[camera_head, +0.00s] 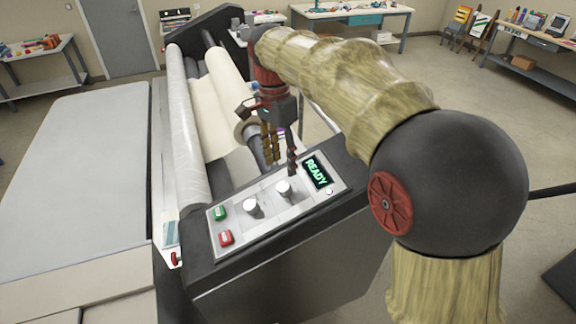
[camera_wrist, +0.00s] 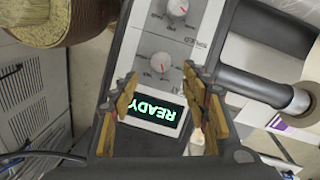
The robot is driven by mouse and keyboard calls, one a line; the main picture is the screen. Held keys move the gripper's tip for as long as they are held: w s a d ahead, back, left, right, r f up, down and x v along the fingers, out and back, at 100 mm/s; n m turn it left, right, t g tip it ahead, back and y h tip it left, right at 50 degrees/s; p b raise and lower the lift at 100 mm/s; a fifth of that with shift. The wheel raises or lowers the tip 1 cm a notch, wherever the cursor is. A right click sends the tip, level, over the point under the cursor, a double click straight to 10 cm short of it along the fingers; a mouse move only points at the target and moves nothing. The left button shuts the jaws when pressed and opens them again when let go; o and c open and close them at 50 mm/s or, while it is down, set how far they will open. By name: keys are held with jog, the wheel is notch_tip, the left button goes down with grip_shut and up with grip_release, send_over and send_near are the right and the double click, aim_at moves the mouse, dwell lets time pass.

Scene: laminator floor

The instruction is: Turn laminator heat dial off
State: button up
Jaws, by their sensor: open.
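The laminator's control panel (camera_head: 268,212) carries two silver dials. One dial (camera_head: 284,189) is nearer the green READY display (camera_head: 317,172); the other dial (camera_head: 251,206) is nearer the buttons. Both dials show in the wrist view, the nearer one (camera_wrist: 160,62) just above the display (camera_wrist: 157,107) and the other (camera_wrist: 176,8) at the top edge. My gripper (camera_head: 280,155) is open and empty, pointing down above the panel's far edge. In the wrist view its fingers (camera_wrist: 162,108) flank the display, apart from the dials.
A green button (camera_head: 219,213) and a red button (camera_head: 226,238) sit at the panel's left end. The laminator's rollers (camera_head: 187,130) and cream film (camera_head: 215,110) lie behind the panel. A grey flat table (camera_head: 80,185) stands at left. Workbenches line the walls.

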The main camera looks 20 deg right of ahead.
aim_at(284, 185)
jog(key=shift+w+f, duration=0.1)
jog(key=shift+w, duration=0.1)
jog(key=shift+s+d+f, duration=0.1)
jog(key=shift+s+f, duration=0.05)
jog(key=shift+f, duration=1.1)
jog(key=shift+s+f, duration=0.15)
jog(key=shift+f, duration=1.05)
jog(key=shift+s+d+f, duration=0.1)
jog(key=shift+s+f, duration=0.05)
jog(key=shift+f, duration=1.1)
jog(key=shift+c, duration=1.2)
jog(key=c, duration=0.9)
